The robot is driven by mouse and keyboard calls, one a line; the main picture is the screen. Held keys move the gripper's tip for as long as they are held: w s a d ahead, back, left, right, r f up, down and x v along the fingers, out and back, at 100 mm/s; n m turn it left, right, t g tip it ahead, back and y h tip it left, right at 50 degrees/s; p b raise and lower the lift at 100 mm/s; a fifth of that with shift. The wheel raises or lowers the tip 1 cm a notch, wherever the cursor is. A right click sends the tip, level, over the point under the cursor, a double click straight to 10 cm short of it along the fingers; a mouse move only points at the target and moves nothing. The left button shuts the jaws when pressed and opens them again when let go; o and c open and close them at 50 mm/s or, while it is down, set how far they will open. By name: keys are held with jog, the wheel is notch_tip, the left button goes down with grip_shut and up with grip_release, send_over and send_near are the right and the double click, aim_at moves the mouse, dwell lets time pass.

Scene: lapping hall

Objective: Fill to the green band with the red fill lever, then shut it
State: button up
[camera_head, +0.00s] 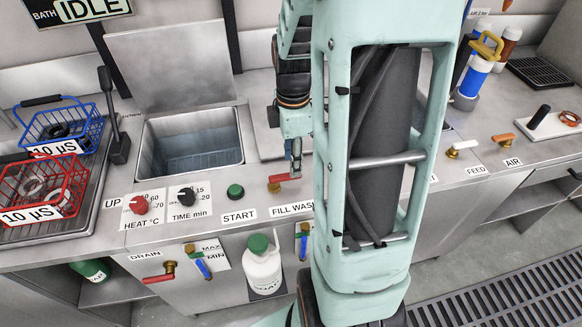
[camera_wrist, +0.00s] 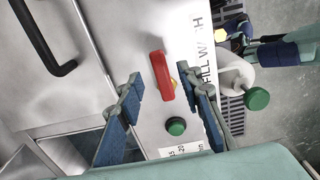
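The red fill lever (camera_head: 284,178) sits on the front panel above the FILL WASH label (camera_head: 292,209), right of the green START button (camera_head: 235,191). It lies along the panel on a brass fitting. My gripper (camera_head: 295,158) is open above it. In the wrist view my gripper (camera_wrist: 158,76) shows its two blue fingers apart, with the red lever (camera_wrist: 162,77) between their tips in the picture; contact cannot be told. A level gauge (camera_head: 202,266) with MAX and MIN marks hangs below; its green band is too small to read. The wash tank (camera_head: 195,160) looks bluish inside.
Red (camera_head: 40,190) and blue (camera_head: 60,126) baskets stand on the left drainer. A red drain lever (camera_head: 158,278), a white green-capped bottle (camera_head: 262,268) and HEAT (camera_head: 139,205) and TIME (camera_head: 187,196) knobs are nearby.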

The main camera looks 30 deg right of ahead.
aim_at(285, 177)
jog(key=shift+f, duration=1.9)
grip_shut()
